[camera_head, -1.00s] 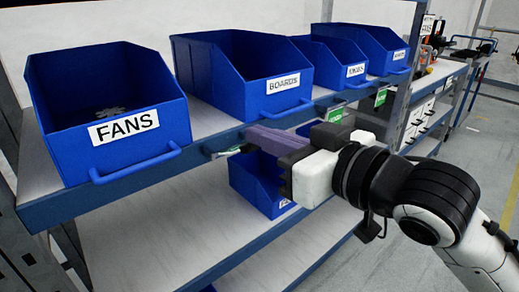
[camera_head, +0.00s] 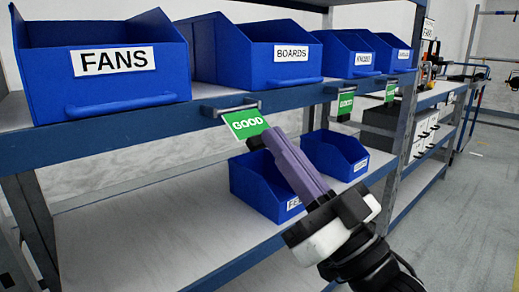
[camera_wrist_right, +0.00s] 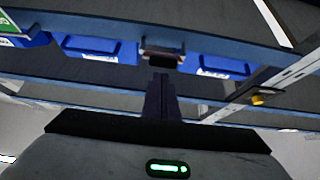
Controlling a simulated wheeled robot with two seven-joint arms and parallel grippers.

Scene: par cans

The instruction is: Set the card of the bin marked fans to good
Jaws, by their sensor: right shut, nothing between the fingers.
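The blue bin marked FANS (camera_head: 110,85) stands at the left end of the upper shelf. Right of its label, a green card reading GOOD (camera_head: 245,123) hangs tilted from a holder (camera_head: 230,107) on the shelf's front edge. My right gripper (camera_head: 262,140) is shut and empty, its fingertips at the card's lower right corner. I cannot tell whether they touch it. In the right wrist view, the shut fingers (camera_wrist_right: 160,85) point at a dark holder (camera_wrist_right: 162,57), and a green card (camera_wrist_right: 15,28) shows at the upper left. My left gripper is not in view.
Bins marked BOARDS (camera_head: 290,58) and others stand farther right on the same shelf. Green cards (camera_head: 345,104) hang along its edge. Blue bins (camera_head: 262,185) sit on the lower shelf behind my gripper. The aisle floor (camera_head: 460,220) at right is clear.

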